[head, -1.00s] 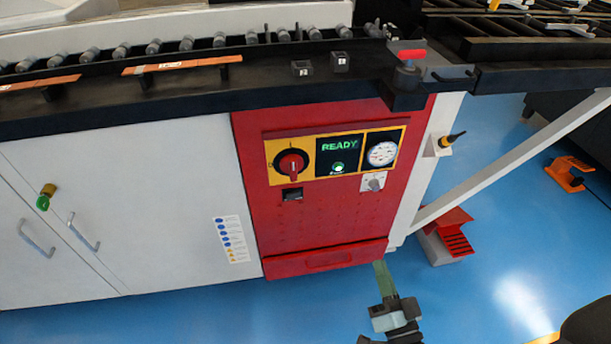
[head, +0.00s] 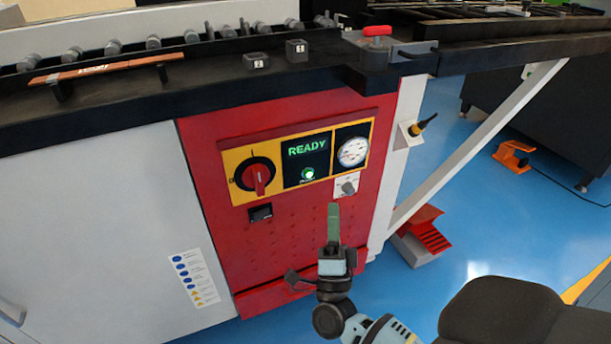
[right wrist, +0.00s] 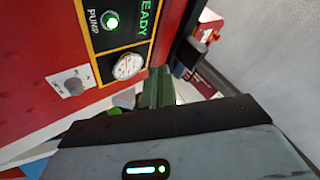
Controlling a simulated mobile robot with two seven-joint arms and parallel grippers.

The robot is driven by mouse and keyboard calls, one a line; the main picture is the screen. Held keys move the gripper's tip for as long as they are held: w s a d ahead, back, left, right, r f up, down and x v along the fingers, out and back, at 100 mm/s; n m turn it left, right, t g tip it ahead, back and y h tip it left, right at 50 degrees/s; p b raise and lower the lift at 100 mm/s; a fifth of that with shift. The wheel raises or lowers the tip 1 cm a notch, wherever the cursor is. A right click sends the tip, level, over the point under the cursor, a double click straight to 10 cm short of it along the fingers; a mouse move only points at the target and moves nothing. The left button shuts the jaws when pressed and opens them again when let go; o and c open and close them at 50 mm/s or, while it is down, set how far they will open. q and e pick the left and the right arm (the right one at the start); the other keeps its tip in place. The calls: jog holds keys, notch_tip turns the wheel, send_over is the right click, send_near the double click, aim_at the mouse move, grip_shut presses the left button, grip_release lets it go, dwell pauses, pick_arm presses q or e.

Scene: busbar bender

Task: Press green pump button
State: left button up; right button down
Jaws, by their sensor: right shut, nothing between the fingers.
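The green pump button (head: 308,174) is lit, on the black panel under the green READY display (head: 307,148). It also shows in the right wrist view, next to the word PUMP (right wrist: 110,20). My right gripper (head: 333,208) is shut and empty, its green fingers pointing up. In the head view its tip appears below and slightly right of the button, in front of the red cabinet. In the right wrist view the green fingers (right wrist: 158,88) appear beside the gauge. I cannot tell the gap to the panel. My left gripper is not in view.
A red rotary switch (head: 258,178) is left of the button, a gauge (head: 352,151) is right, and a small grey knob (head: 348,188) is just above my fingertip. A black worktop (head: 200,95) overhangs the panel. A red pedal (head: 422,238) stands on the blue floor.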

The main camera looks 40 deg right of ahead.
aim_at(308, 173)
jog(key=w+d+b, duration=0.2)
jog(key=w+b, duration=0.1)
jog(key=w, duration=0.5)
jog(key=shift+w+b, duration=0.3)
jog(key=shift+b, duration=0.1)
dwell(0.5)
dwell(1.2)
jog(key=shift+w, duration=0.1)
jog(key=shift+w+d, duration=0.1)
jog(key=shift+w, duration=0.2)
